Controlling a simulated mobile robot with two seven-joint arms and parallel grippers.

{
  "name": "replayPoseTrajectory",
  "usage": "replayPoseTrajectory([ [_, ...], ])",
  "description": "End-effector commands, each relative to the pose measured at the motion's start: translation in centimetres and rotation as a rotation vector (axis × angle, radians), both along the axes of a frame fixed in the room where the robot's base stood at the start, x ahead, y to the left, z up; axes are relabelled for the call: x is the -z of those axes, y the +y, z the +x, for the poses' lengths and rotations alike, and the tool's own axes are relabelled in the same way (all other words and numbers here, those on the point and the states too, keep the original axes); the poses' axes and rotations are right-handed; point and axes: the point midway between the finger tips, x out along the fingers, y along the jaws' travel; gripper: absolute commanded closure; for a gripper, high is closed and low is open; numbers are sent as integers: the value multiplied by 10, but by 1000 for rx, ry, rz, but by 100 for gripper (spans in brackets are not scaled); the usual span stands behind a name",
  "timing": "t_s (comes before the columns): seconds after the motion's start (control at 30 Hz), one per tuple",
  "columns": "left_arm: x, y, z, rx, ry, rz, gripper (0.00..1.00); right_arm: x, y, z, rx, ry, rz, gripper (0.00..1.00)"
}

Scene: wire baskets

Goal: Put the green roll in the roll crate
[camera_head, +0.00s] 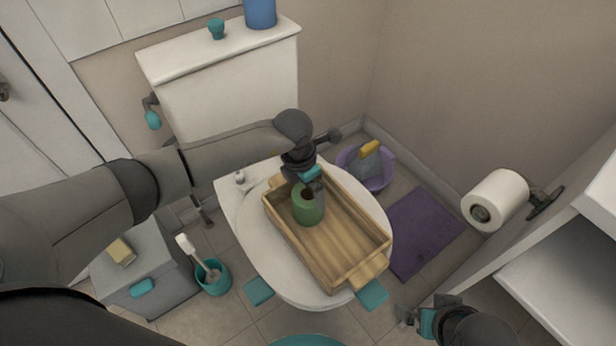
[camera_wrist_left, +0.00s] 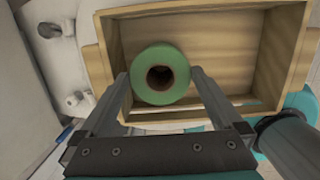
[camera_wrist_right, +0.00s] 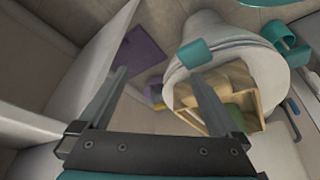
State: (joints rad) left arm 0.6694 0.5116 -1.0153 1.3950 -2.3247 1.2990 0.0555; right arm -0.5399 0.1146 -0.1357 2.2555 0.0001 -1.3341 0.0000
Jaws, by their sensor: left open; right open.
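The green roll (camera_head: 307,206) stands upright inside the wooden crate (camera_head: 336,257), at its back left end. The crate rests on the closed toilet lid (camera_head: 262,261). My left gripper (camera_head: 309,186) is just above the roll. In the left wrist view the green roll (camera_wrist_left: 161,62) lies between the two spread fingers (camera_wrist_left: 160,84), with its dark core facing the camera, and the crate (camera_wrist_left: 240,22) surrounds it. Whether the fingers touch the roll is not clear. My right gripper (camera_head: 425,314) is at the lower right, open and empty. The right wrist view shows its spread fingers (camera_wrist_right: 157,80).
A white paper roll (camera_head: 495,198) hangs on the right wall above a white shelf (camera_head: 570,262). A grey bin (camera_head: 146,268) and teal brush holder (camera_head: 211,277) stand at left.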

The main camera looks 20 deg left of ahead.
Motion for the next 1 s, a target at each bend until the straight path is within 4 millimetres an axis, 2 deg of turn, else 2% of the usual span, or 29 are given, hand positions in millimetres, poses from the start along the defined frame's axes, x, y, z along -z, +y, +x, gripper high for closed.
replayPoseTrajectory([
  [1.0,-23,0,0,0,0,0,0,39,-1,-7,-1,61,-9,1],
])
